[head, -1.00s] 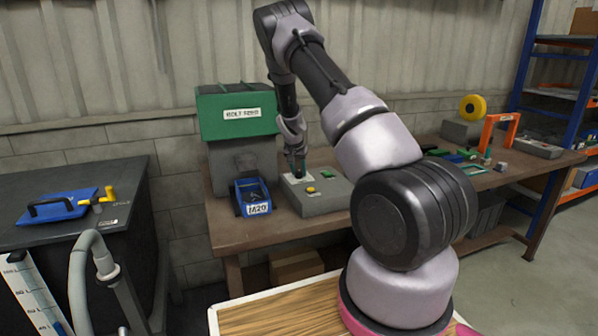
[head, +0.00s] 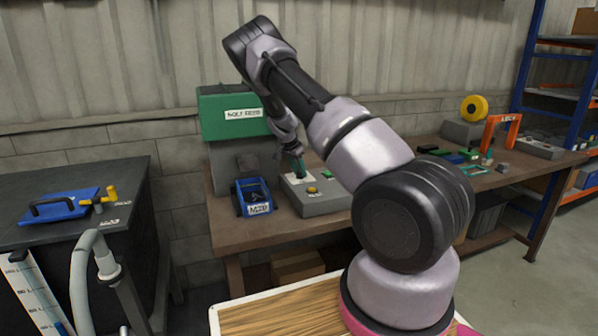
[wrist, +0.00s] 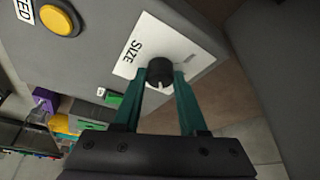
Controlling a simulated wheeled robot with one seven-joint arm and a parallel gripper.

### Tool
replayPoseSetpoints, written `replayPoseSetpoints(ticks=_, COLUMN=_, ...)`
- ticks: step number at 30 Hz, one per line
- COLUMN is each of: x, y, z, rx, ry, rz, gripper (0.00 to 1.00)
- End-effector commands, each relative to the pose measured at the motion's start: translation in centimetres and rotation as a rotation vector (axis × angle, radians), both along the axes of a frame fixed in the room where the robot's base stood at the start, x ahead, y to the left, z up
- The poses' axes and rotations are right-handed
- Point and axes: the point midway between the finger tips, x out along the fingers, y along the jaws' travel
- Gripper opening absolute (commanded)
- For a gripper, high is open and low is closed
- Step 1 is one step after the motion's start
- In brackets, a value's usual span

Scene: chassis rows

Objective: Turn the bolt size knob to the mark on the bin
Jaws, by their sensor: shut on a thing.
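The bolt size knob (wrist: 160,72) is a small black round knob with a white pointer line, on a white plate (wrist: 185,45) reading "SIZE". My gripper (wrist: 165,82) has its two green fingers shut on the knob, one on each side. In the head view my gripper (head: 299,172) reaches down and tilted onto the grey control box (head: 322,207), and it hides the knob there. The blue bin (head: 241,192) stands left of the box under the green-topped bolt feeder (head: 225,115). Its front label (head: 259,209) appears to read M20.
A yellow button (head: 312,190) and a green button (head: 325,174) sit on the box close to my gripper. The brown bench (head: 235,238) is clear in front of the bin. Green parts and an orange frame (head: 500,133) stand farther right.

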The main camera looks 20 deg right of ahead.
Motion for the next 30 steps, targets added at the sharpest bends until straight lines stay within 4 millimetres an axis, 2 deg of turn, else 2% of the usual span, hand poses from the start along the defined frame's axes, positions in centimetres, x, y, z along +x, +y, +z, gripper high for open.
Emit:
replayPoseSetpoints(ticks=7, x=0.0, y=0.0, z=0.0, rx=0.001, ry=-0.001, rz=-0.001, gripper=0.0)
replayPoseSetpoints(ticks=8, x=0.0, y=0.0, z=0.0, rx=0.001, ry=-0.001, rz=-0.001, gripper=0.49)
replayPoseSetpoints(ticks=9, x=0.0, y=0.0, z=0.0, rx=0.001, ry=-0.001, rz=-0.001, gripper=0.64)
replayPoseSetpoints(ticks=10, x=0.0, y=0.0, z=0.0, rx=0.001, ry=-0.001, rz=-0.001, gripper=0.71)
replayPoseSetpoints(ticks=19, x=0.0, y=0.1, z=0.1, rx=0.001, ry=0.0, rz=0.0, gripper=0.71)
replayPoseSetpoints(ticks=22, x=-0.1, y=0.3, z=0.6, rx=0.002, ry=-0.001, rz=0.001, gripper=0.71)
replayPoseSetpoints(ticks=26, x=-0.3, y=1.0, z=2.5, rx=0.002, ry=-0.004, rz=0.003, gripper=0.71)
replayPoseSetpoints(ticks=30, x=-0.9, y=2.0, z=5.2, rx=0.002, ry=-0.004, rz=0.003, gripper=0.71)
